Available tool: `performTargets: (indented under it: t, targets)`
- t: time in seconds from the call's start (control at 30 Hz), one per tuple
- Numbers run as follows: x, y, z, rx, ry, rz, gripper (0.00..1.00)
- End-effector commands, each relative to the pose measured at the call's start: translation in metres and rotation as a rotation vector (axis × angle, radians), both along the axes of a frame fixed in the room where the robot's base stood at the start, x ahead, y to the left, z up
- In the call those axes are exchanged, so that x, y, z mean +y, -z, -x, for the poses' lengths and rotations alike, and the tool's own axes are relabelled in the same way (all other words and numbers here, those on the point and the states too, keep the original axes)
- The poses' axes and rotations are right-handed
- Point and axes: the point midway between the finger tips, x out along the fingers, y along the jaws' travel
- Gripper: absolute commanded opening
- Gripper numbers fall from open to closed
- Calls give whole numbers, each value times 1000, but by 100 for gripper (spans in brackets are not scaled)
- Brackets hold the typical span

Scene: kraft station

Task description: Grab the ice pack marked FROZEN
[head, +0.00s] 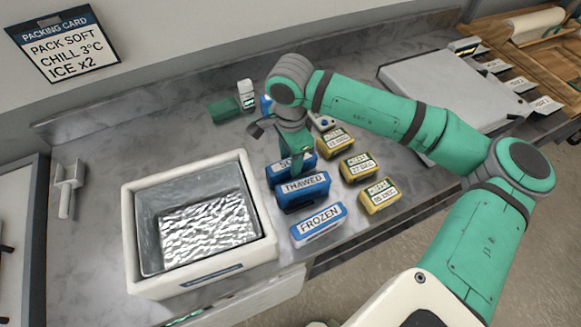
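The ice pack marked FROZEN (318,224) is a blue block with a white label, on the grey counter near its front edge. Behind it is a blue pack marked THAWED (303,188). A third blue pack (281,171) is behind that one, its label mostly hidden by my arm. My gripper (291,152) is above the rear packs, behind and apart from the FROZEN pack. Its fingers are too small and overlapped to show whether they are open. Nothing is clearly seen held in it.
A white cooler box (259,221) with foil inside stands left of the packs. Several yellow cheese blocks (379,196) sit to the right. A green block (224,111) and a small white device (246,95) are at the back. The packing card (66,45) reads "ICE x2".

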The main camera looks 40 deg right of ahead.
Motion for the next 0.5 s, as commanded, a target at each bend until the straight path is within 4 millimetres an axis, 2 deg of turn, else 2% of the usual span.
performTargets:
  t: [0.1, 0.2, 0.47, 0.5]
  targets:
    - [-2, 16, 1, 1, 4, -1, 39]
    - [-2, 23, 1, 0, 4, -1, 39]
    - [0, 25, 0, 0, 1, 0, 39]
    - [0, 25, 0, 0, 1, 0, 32]
